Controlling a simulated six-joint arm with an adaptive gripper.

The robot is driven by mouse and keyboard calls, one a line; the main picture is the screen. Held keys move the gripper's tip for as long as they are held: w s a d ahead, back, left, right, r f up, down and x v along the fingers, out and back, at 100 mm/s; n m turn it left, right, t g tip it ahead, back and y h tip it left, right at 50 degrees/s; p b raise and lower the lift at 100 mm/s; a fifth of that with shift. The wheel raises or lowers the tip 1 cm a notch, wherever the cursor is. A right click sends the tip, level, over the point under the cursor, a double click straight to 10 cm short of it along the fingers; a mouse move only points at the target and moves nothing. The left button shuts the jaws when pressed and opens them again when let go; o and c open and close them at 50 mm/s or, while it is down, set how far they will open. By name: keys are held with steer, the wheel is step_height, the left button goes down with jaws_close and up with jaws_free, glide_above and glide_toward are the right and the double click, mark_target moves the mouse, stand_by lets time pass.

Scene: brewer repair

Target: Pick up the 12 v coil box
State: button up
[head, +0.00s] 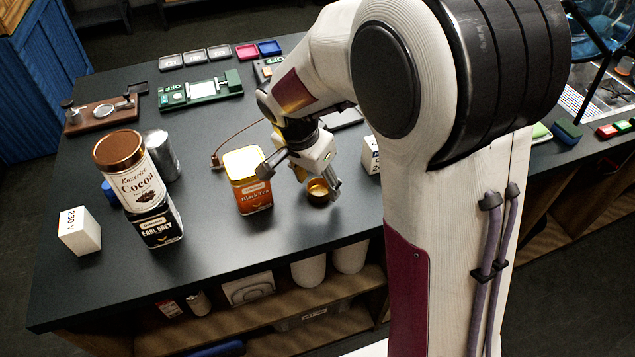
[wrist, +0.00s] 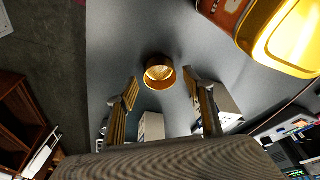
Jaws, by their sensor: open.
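A white box (head: 371,155) with dark print stands right of my gripper in the head view, partly hidden by my arm; its label is not readable. The wrist view shows a pale box (wrist: 151,128) between the fingers near the bottom and another pale box (wrist: 228,106) partly behind the right finger. I cannot tell which one is the 12 V coil box. Another white box (head: 79,231), marked 230 V, stands at the table's left. My gripper (head: 300,181) is open and empty above the table. In the wrist view its spread fingers (wrist: 160,77) flank a brass cup (wrist: 160,72).
The Black Tea tin (head: 249,182) stands close left of my gripper. A cocoa tin (head: 128,172) sits on an Earl Grey tin (head: 158,225), beside a metal cylinder (head: 161,155). A green board (head: 200,91) and several small trays lie behind. The dark table (head: 215,265) is bare along its front.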

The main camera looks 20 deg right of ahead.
steer(key=v, duration=0.6)
steer(key=shift+a+r, duration=0.1)
steer(key=shift+r, duration=0.15)
steer(key=shift+s, duration=0.1)
stand_by(0.3)
steer(key=s+r+n+t+y, duration=0.1)
steer(key=s+r+n, duration=0.3)
steer(key=s, duration=0.6)
steer(key=s+r+n+t+y, duration=0.1)
steer(key=s+r+n+t, duration=0.2)
steer(key=s+n, duration=0.4)
steer(key=shift+s+r, duration=0.4)
steer(key=shift+s, duration=1.75)
steer(key=shift+o, duration=0.4)
steer(key=shift+f, duration=0.1)
